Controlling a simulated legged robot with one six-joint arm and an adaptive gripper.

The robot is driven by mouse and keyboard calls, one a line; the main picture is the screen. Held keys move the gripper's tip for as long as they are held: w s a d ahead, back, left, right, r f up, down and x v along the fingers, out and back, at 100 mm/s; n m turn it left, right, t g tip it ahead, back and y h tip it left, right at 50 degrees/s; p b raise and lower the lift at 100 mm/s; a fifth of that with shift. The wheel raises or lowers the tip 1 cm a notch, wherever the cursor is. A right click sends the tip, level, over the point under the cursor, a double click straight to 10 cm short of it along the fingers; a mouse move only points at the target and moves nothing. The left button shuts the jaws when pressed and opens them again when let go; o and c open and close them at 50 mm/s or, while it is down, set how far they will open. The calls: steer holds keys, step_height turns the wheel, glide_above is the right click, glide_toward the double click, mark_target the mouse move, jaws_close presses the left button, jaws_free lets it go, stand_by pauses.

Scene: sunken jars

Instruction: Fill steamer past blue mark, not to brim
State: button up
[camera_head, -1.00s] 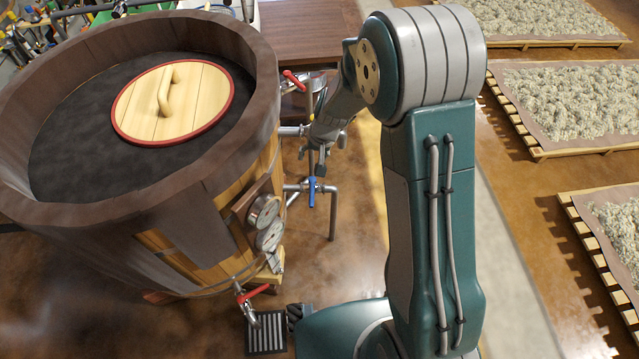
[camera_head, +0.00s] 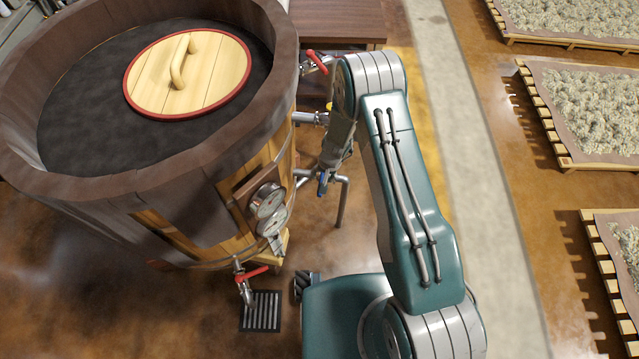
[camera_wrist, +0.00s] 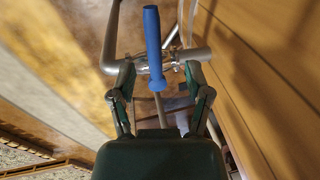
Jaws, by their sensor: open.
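The steamer (camera_head: 120,200) is a big wooden vat with a thick brown rim, at the left of the head view. A round wooden lid (camera_head: 205,88) with a red edge lies inside on a dark surface. A blue valve handle (camera_wrist: 152,38) on a metal pipe stands ahead in the wrist view, between my open fingers. My gripper (camera_wrist: 160,76) appears empty; contact with the handle cannot be told. In the head view my gripper (camera_head: 326,178) is low beside the vat's right side, by the pipe, and partly hides the handle. I cannot make out a blue mark or water level.
Two round gauges (camera_head: 268,200) sit on the vat's side. A red-handled tap (camera_head: 250,274) hangs over a floor grate (camera_head: 262,311). Another red valve (camera_head: 316,62) is higher up near a brown table (camera_head: 338,22). Trays of pale material (camera_head: 600,110) stand right; floor between is clear.

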mark_target(322, 180)
steer(key=f, duration=0.5)
steer(key=shift+w+d, duration=0.1)
steer(key=shift+d, duration=0.15)
steer(key=shift+a+f, duration=0.25)
steer(key=shift+f, duration=0.2)
steer(key=shift+a, duration=0.3)
steer(key=shift+d, duration=0.25)
jaws_close()
